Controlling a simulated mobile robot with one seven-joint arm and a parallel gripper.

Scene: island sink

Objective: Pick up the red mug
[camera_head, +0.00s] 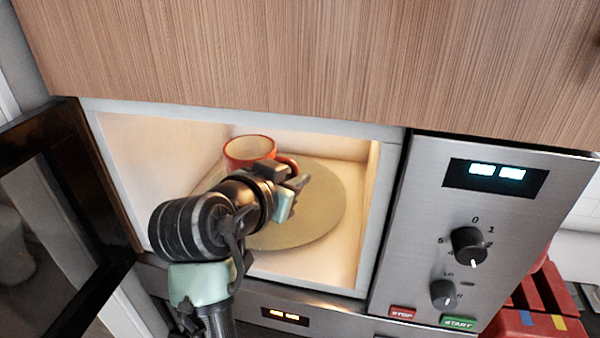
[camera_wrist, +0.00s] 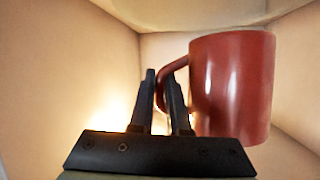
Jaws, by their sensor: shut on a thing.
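The red mug (camera_head: 250,149) is inside the open microwave, over the back part of the round turntable (camera_head: 325,205). It is red outside and pale inside, with its handle toward the right in the head view. My gripper (camera_head: 290,178) reaches into the microwave from the front. In the wrist view the mug (camera_wrist: 235,85) is upright at the right, and its handle is at the fingers of my gripper (camera_wrist: 162,95). The fingers are shut on the handle. The mug's base is hidden in the head view, so I cannot tell whether it touches the turntable.
The microwave door (camera_head: 70,200) stands open at the left. The control panel (camera_head: 480,235) is at the right of the opening. A wooden cabinet front (camera_head: 320,60) is above. Red objects (camera_head: 540,305) stand at the lower right. The turntable's right part is clear.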

